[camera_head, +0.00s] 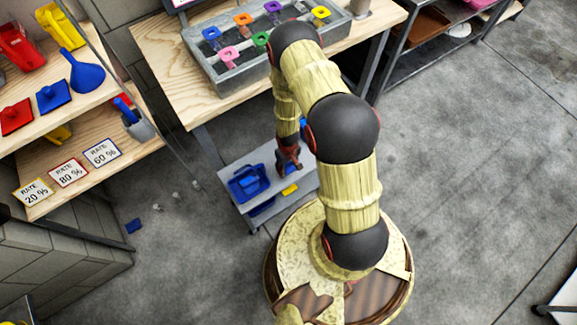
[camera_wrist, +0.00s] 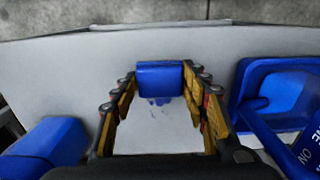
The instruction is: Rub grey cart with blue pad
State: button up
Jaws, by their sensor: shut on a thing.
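The grey cart (camera_head: 268,156) stands low on the floor, below the wooden table. Its pale top (camera_wrist: 60,70) fills most of the wrist view. My gripper (camera_wrist: 160,80) is shut on a blue pad (camera_wrist: 159,74), held between its two fingertips over the cart top. Small blue marks (camera_wrist: 158,101) show on the top beside the pad. I cannot tell whether the pad touches the surface. In the head view my gripper (camera_head: 289,158) is above the cart and hides part of it.
A blue tray (camera_wrist: 242,92) with things in it sits on the cart at right in the wrist view; another blue object (camera_wrist: 45,145) is at lower left. A wooden table (camera_head: 160,50) stands behind the cart. Clear floor (camera_head: 460,180) lies to the right.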

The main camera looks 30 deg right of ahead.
aim_at(288, 167)
notch_tip(288, 167, up, 3)
jog(key=shift+s+p, duration=0.15)
jog(key=shift+p, duration=0.6)
notch_tip(288, 167, up, 6)
jog(key=p, duration=0.4)
jog(key=shift+f+p, duration=0.25)
jog(key=shift+p, duration=0.15)
jog(key=shift+f+p, duration=0.1)
jog(key=shift+p, duration=0.4)
